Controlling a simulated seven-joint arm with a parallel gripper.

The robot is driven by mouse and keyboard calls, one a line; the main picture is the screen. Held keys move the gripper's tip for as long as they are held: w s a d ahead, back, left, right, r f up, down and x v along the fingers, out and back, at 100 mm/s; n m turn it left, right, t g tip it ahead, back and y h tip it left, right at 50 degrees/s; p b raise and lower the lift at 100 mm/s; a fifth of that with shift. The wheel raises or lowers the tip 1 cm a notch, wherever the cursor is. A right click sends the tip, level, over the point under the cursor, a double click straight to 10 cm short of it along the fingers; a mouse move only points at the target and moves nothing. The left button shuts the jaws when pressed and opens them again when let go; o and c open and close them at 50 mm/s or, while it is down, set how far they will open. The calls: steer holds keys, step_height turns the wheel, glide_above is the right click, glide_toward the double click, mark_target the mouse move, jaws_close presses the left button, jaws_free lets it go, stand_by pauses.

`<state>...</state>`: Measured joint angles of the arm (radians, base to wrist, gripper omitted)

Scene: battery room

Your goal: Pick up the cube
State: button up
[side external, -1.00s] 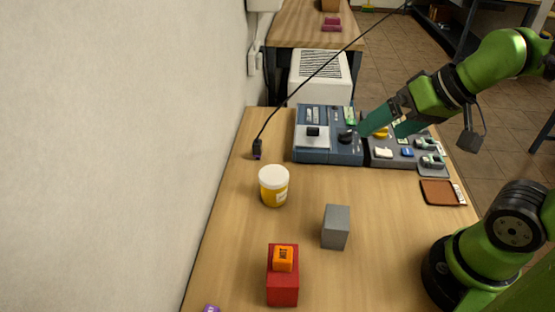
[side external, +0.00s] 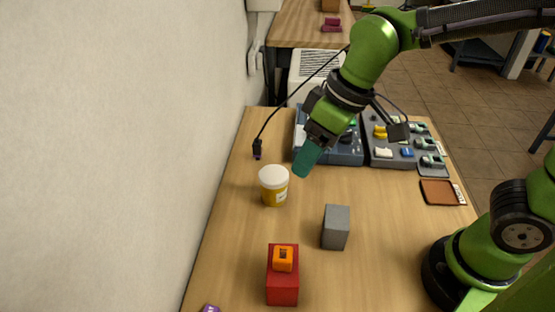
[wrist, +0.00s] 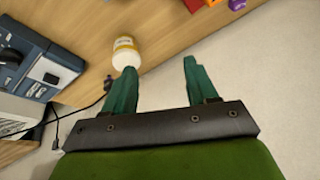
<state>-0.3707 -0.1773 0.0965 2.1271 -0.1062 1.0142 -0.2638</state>
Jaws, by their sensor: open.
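A small orange cube (side external: 283,259) with a dark mark lies on top of a red block (side external: 283,288) at the front of the table. In the wrist view, bits of the red block (wrist: 193,4) and something orange (wrist: 214,2) show at the top edge. My gripper (side external: 304,163) is above the table, behind and to the right of the white-lidded yellow jar (side external: 273,193), well away from the cube. In the wrist view its two green fingers (wrist: 158,66) are spread apart with nothing between them.
A grey block (side external: 336,228) stands right of the jar. Blue and grey devices (side external: 392,150) fill the back, with a black cable (side external: 272,122) rising from the table. A brown wallet (side external: 436,192) lies right. A purple thing (side external: 210,309) is at the front edge. A wall (side external: 110,150) borders the left.

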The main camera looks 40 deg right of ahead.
steer(key=a+f+n+g, duration=0.2)
steer(key=a+n, duration=0.4)
steer(key=a, duration=0.4)
steer(key=n+g+h, duration=0.1)
steer(key=n+g, duration=0.1)
steer(key=n, duration=1.3)
glide_above(209, 311)
steer(key=f, duration=1.4)
steer(key=shift+w, duration=0.25)
steer(key=f, duration=0.2)
steer(key=s+f, duration=0.1)
steer(key=f, duration=0.1)
steer(key=shift+f, duration=0.55)
jaws_close()
